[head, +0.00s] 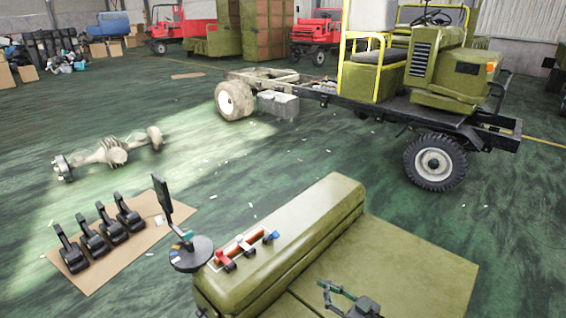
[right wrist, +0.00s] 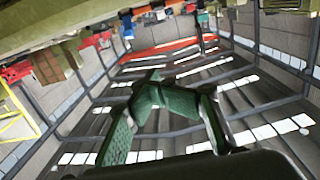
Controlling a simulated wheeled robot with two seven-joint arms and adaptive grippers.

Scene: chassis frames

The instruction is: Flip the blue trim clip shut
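The blue trim clip (head: 271,237) is at the right end of a row of clips on a pale strip, on top of a long olive-green padded block (head: 308,228). It is small, and I cannot tell its flap's angle. A red clip (head: 220,258) and an orange one (head: 254,237) are to its left. My right gripper (head: 326,291) is nearer the camera, right of and below the blue clip, apart from it. Its green fingers appear to meet at the tips in the right wrist view (right wrist: 150,92), with nothing held. A small dark piece at the bottom edge may be my left gripper (head: 201,312).
Several black pedals (head: 93,238) lie on cardboard (head: 134,241). An axle (head: 110,151) and a truck chassis (head: 350,97) stand farther back. Open green floor surrounds them.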

